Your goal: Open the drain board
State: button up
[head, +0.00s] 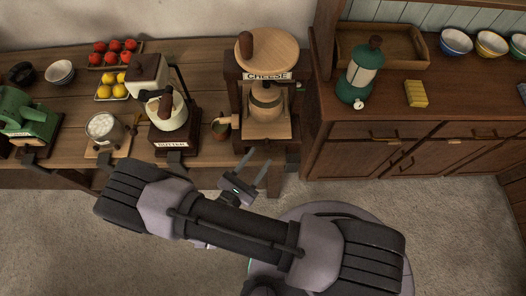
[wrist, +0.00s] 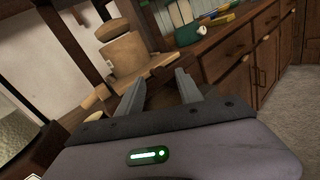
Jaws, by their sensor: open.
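The cheese press (head: 266,75), labelled CHEESE, stands at the right end of the left counter with a round wooden top. A round wooden mould (head: 265,100) sits inside it. The pale board (head: 264,133) below the mould looks like the drain board; I cannot tell its exact position. My gripper (head: 258,157) is open and empty, in front of and a little below the press. In the wrist view, my gripper's fingers (wrist: 158,78) point toward the press, with the mould (wrist: 122,50) beyond them. Brown wood shows just past the fingertips.
A butter churn (head: 168,112) and a small cup (head: 221,128) stand left of the press. On the right cabinet are a green lantern-like jug (head: 360,72), a yellow sponge-like block (head: 416,93) and several bowls. Clear floor (head: 440,225) lies in front of the cabinet.

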jog(key=x, duration=0.3)
grip_shut()
dwell(1.5)
